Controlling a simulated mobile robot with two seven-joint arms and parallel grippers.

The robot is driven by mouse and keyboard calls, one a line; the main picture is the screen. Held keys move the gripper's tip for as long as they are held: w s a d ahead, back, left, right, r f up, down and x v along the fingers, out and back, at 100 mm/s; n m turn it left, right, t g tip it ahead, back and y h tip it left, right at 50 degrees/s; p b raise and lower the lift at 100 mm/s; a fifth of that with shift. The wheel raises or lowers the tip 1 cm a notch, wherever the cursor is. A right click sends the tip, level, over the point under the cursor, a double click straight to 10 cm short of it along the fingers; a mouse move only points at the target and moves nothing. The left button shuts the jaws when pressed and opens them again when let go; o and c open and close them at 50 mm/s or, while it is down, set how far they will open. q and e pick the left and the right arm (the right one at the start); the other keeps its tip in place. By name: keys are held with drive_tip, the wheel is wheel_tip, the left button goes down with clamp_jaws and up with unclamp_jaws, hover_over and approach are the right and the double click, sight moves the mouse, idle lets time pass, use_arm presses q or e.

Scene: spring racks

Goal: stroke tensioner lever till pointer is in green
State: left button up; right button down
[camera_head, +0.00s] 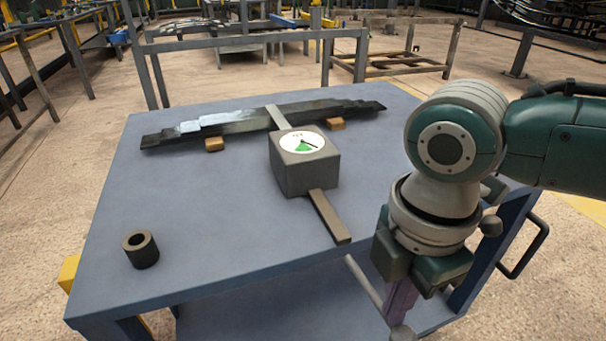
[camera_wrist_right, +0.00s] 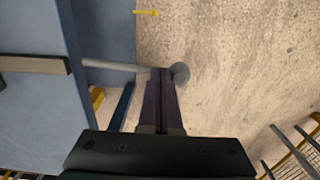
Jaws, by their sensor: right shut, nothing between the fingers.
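The tensioner box (camera_head: 304,174) stands on the blue table, with a white dial (camera_head: 303,142) on top. The dial has a green sector and a short dark pointer near its right side; I cannot tell whether it lies inside the green. A flat brown bar (camera_head: 330,216) runs from the box towards the front edge. Beyond its end, a thin grey lever rod (camera_head: 365,283) with a round knob slopes out past the table edge; it also shows in the right wrist view (camera_wrist_right: 115,65). My right gripper (camera_head: 393,322) is shut and empty at the knob end (camera_wrist_right: 181,73); contact is unclear. My left gripper is out of view.
A dark leaf spring (camera_head: 330,108) lies across the table (camera_head: 215,225) on wooden blocks (camera_head: 214,145), with a strap (camera_head: 277,118) over it. A black hollow cylinder (camera_head: 140,250) stands at front left. A side handle (camera_head: 528,250) sticks out right. Racks stand behind.

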wheel_tip(320, 180, down, 9)
drive_tip(key=b, duration=0.7)
wheel_tip(320, 180, up, 12)
drive_tip(key=p, duration=1.2)
drive_tip(key=shift+p, duration=0.35)
wheel_tip(320, 180, up, 6)
drive_tip(key=p, duration=0.6)
drive_tip(key=shift+s+r+p, duration=0.15)
drive_tip(key=shift+r+p, duration=0.1)
drive_tip(key=shift+p, duration=0.1)
drive_tip(key=shift+r, duration=0.1)
